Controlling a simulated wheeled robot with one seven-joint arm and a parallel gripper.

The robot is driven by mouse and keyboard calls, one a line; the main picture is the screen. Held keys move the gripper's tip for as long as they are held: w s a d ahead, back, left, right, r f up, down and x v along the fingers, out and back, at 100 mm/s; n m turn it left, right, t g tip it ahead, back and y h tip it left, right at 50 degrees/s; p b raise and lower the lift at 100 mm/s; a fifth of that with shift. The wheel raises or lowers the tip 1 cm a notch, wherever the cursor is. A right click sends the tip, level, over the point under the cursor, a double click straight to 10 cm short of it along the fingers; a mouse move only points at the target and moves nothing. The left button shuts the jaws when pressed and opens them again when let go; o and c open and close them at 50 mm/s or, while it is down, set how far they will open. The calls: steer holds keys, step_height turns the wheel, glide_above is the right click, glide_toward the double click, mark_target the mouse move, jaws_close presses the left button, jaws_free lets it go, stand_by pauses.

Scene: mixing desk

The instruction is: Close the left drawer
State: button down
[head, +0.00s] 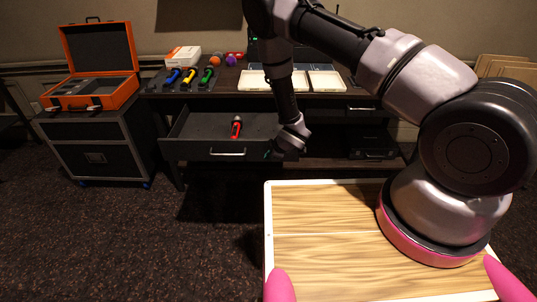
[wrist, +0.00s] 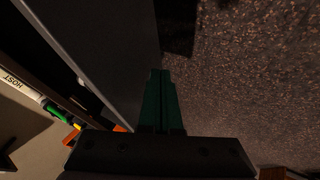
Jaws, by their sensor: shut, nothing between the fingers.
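The left drawer (head: 229,148) is pulled out from the dark desk, with a silver bar handle on its front. A red-and-black tool (head: 236,127) lies inside it. My gripper (head: 268,155) is at the right end of the drawer front, pointing down and to the left. In the wrist view my gripper (wrist: 160,75) shows its green fingers shut together and empty. A dark grey panel (wrist: 105,45) lies left of the fingers there. I cannot tell whether the fingers touch the drawer.
The desk top (head: 228,84) carries several coloured tools, white trays (head: 326,81) and a white box (head: 183,56). An orange case (head: 101,66) stands open on a black cabinet (head: 95,145) at left. A closed right drawer (head: 345,106) is beside the open one. Floor (head: 200,235) in front is clear.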

steer(key=shift+w, duration=0.6)
